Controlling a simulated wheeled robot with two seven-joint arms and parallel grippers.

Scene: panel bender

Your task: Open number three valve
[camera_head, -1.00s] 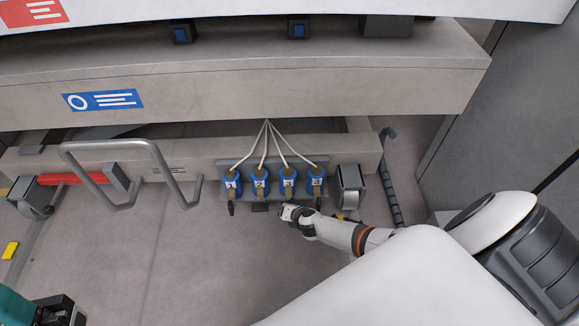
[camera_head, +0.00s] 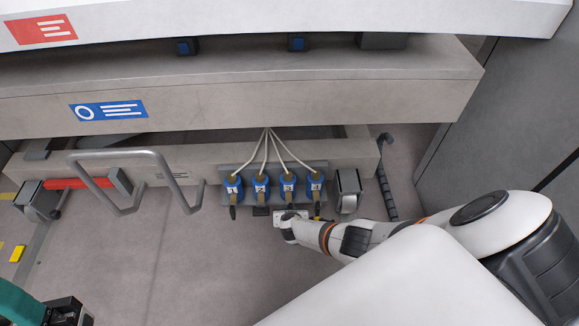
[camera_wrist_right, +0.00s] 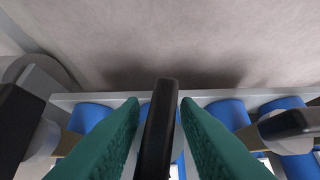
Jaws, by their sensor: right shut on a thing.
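Four blue numbered valves sit in a row on a grey bracket in the head view. The number three valve (camera_head: 288,187) is third from the left. My right gripper (camera_head: 286,216) is just below it and hides its lever there. In the right wrist view the green fingers of my right gripper (camera_wrist_right: 158,108) press on both sides of a black lever (camera_wrist_right: 157,135), shut on it. The lever points out between the fingers, with the blue valve body partly hidden behind.
Valve two (camera_head: 260,187) and valve four (camera_head: 316,187) flank it closely, their dark levers hanging down. A caster (camera_head: 347,190) stands to the right and a bent grey rail (camera_head: 128,182) to the left. The floor in front is clear.

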